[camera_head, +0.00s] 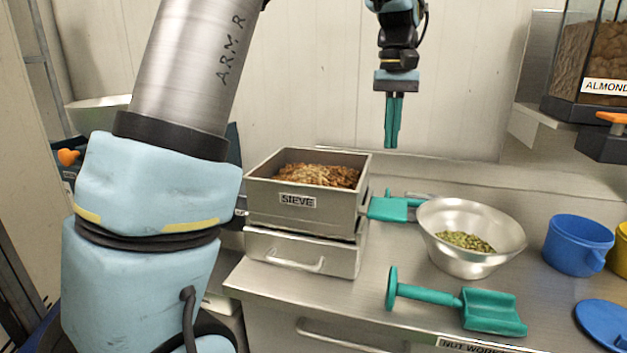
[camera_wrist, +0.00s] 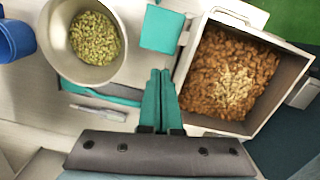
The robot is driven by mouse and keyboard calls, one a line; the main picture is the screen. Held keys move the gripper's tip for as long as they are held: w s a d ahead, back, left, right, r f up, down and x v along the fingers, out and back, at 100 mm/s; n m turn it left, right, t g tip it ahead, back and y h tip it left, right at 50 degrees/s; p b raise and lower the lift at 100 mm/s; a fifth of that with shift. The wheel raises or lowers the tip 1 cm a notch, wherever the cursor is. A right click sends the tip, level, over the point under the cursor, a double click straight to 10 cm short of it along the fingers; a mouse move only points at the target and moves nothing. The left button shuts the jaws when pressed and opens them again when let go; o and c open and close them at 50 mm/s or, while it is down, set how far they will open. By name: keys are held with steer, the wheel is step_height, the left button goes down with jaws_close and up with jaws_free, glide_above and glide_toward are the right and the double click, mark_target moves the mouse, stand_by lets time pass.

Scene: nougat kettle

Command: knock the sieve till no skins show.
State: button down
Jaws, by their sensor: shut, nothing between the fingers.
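The sieve (camera_head: 268,205) is a square grey metal box labelled SIEVE, standing upright on a drawer unit (camera_head: 290,250). Brown skins (camera_head: 318,175) cover most of its inside in the head view. In the wrist view the sieve (camera_wrist: 293,47) holds the same brown skins (camera_wrist: 205,75), with a paler patch of nut pieces (camera_wrist: 237,88) in the middle. My gripper (camera_head: 391,145) has teal fingers, shut and empty, pointing down above and to the right of the sieve. In the wrist view the gripper (camera_wrist: 160,75) is beside the sieve's wall, apart from it in the head view.
A steel bowl (camera_head: 440,215) of green nuts stands right of the sieve. A teal paddle (camera_head: 390,208) lies between them. A teal scoop (camera_head: 490,310) lies in front. A blue container (camera_head: 575,245) and a bin labelled ALMOND (camera_head: 600,50) are at the right.

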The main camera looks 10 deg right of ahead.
steer(key=w+a+r+m+t+p, duration=0.1)
steer(key=w+a+t+p, duration=0.1)
steer(key=w, duration=0.4)
steer(key=w+a+r+m+t+y+p, duration=0.1)
steer(key=w+a+m+t+p, duration=0.1)
steer(key=w, duration=0.5)
steer(key=w+a+r+m+t+y+p, duration=0.1)
steer(key=w+a+r+t+p, duration=0.1)
steer(key=w, duration=0.4)
steer(key=shift+w+a+m+t+p, duration=0.3)
steer(key=shift+a+t+p, duration=0.3)
steer(key=shift+a+t, duration=0.55)
steer(key=shift+s+a+f, duration=0.1)
steer(key=shift+a, duration=0.05)
step_height(320, 180, down, 8)
steer(key=s+b, duration=0.1)
steer(key=b, duration=0.6)
steer(key=shift+s+a+f, duration=0.15)
steer(key=shift+s+a, duration=0.25)
steer(key=shift+f+b, duration=0.15)
steer(key=shift+b, duration=0.15)
steer(key=shift+s+f+b, duration=0.1)
steer(key=shift+f+b, duration=0.2)
steer(key=shift+b, duration=0.1)
